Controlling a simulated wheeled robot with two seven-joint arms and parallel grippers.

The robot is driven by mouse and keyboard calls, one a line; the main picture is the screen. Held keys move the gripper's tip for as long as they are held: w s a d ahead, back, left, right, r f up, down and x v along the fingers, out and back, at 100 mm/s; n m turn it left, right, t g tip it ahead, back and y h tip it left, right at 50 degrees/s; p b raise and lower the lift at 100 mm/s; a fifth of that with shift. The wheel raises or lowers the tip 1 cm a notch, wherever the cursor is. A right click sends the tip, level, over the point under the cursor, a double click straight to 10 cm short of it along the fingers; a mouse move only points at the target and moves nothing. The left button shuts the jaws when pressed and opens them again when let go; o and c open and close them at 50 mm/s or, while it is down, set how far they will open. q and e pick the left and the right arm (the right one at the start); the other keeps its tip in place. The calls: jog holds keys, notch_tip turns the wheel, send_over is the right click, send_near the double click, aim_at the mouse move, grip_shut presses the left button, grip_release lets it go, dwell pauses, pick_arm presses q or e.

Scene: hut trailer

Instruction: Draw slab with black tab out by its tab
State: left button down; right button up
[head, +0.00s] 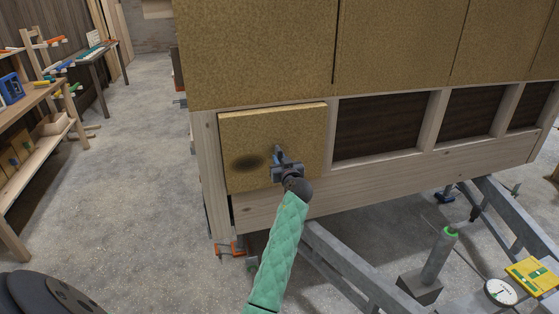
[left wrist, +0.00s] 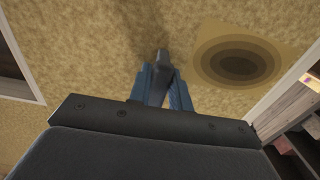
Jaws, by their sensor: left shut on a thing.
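The slab (head: 238,128) is a square tan, speckled panel in the lower left bay of the hut's wooden frame. It has a dark oval mark on its face. In the left wrist view the slab (left wrist: 100,50) fills most of the picture, with the ringed dark mark to the right. My left gripper (head: 281,160) is at the middle of the slab's face, shut on the black tab (left wrist: 161,62), which shows between its blue fingers (left wrist: 162,88). The tab is mostly hidden by the gripper in the head view. My right gripper is not in view.
Larger tan panels (head: 260,50) cover the wall above. Dark open bays (head: 380,125) lie to the right between wooden posts. A grey metal trailer frame (head: 350,265), a jack post (head: 438,255) and a round gauge (head: 500,291) stand below right. Shelves and a bench stand left; the floor between is clear.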

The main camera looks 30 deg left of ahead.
pick_arm(q)
jog(key=shift+b+v, duration=0.45)
jog(key=shift+v, duration=1.3)
jog(key=shift+d, duration=0.1)
jog(key=shift+b+v, duration=0.75)
jog(key=shift+v, duration=2.15)
jog(key=shift+s, duration=0.1)
